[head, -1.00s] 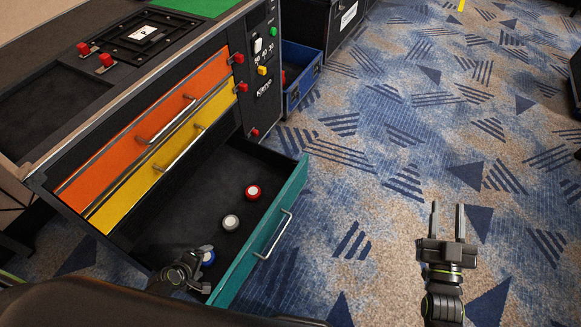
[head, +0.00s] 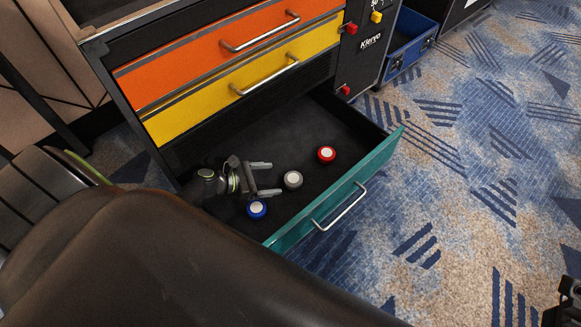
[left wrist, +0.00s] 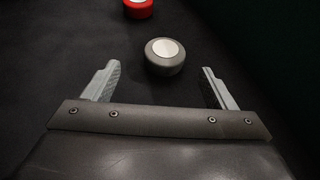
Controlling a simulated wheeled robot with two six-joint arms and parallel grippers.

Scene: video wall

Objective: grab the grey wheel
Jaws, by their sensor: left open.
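The grey wheel (head: 293,180), with a pale round top, lies on the floor of the open teal drawer, between a red wheel (head: 326,154) and a blue wheel (head: 257,210). My left gripper (head: 270,178) is inside the drawer, open and empty, with its fingers pointing at the grey wheel. In the left wrist view the grey wheel (left wrist: 165,56) sits just beyond the fingertips, roughly centred between them, and the red wheel (left wrist: 138,8) is farther off. My right gripper (head: 572,289) shows only partly at the right edge, too little to see its jaws.
The teal drawer front (head: 340,195) with its metal handle closes off the right side. Shut yellow (head: 245,80) and orange (head: 225,45) drawers are above the open one. The carpet at right is clear.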

